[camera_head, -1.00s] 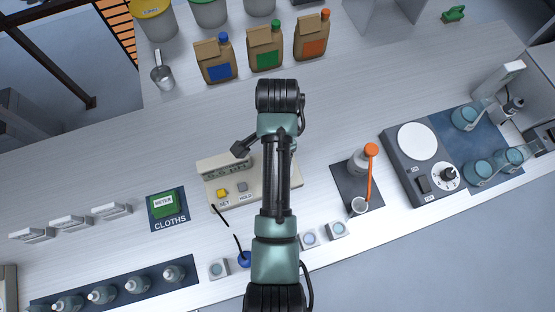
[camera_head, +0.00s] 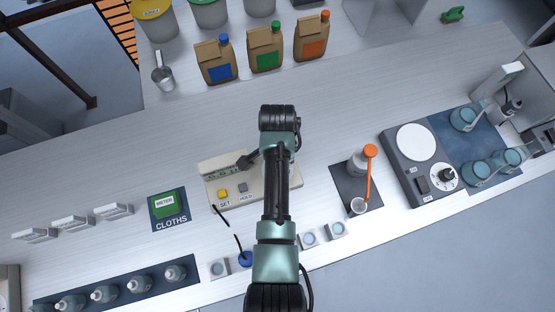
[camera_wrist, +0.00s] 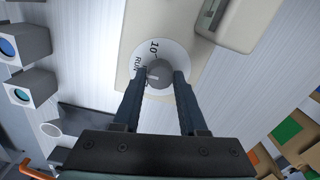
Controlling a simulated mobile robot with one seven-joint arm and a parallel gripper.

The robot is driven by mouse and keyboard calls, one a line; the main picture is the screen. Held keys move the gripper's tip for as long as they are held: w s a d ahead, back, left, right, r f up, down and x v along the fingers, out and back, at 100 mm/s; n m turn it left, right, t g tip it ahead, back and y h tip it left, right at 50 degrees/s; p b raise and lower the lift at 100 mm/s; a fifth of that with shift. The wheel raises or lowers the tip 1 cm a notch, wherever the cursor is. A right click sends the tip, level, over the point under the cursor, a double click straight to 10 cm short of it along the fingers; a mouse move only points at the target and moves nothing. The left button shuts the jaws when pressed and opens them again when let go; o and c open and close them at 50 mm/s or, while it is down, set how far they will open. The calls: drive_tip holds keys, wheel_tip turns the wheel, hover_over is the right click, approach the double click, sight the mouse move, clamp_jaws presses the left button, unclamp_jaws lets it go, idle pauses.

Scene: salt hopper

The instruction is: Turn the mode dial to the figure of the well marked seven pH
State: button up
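The cream meter (camera_head: 255,185) stands mid-bench with a yellow SET button and a grey HOLD button; my arm covers its right part. In the wrist view, the mode dial is a grey round knob (camera_wrist: 161,72) on a white disc (camera_wrist: 176,50) marked "10" and "RUN"; other figures are hidden. A pale mark on the knob seems to face left, towards RUN. My gripper (camera_wrist: 160,74) is open, its two dark fingers on either side of the knob; contact is unclear. Several small wells (camera_head: 309,238) stand in front of the meter; their markings are unreadable.
A bottle and an orange-handled item (camera_head: 370,172) stand right, beside a grey stirrer unit (camera_head: 420,165).

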clamp_jaws()
drive_tip(key=shift+n, duration=0.3)
drive_tip(key=n+p, duration=0.2)
drive_tip(key=n, duration=0.3)
drive_tip(key=shift+r, duration=0.1)
drive_tip(key=n+p, duration=0.1)
drive_tip(key=n, duration=0.5)
drive_tip(key=shift+n, duration=0.3)
drive_tip(key=o, duration=0.6)
unclamp_jaws()
drive_tip(key=shift+o, duration=0.2)
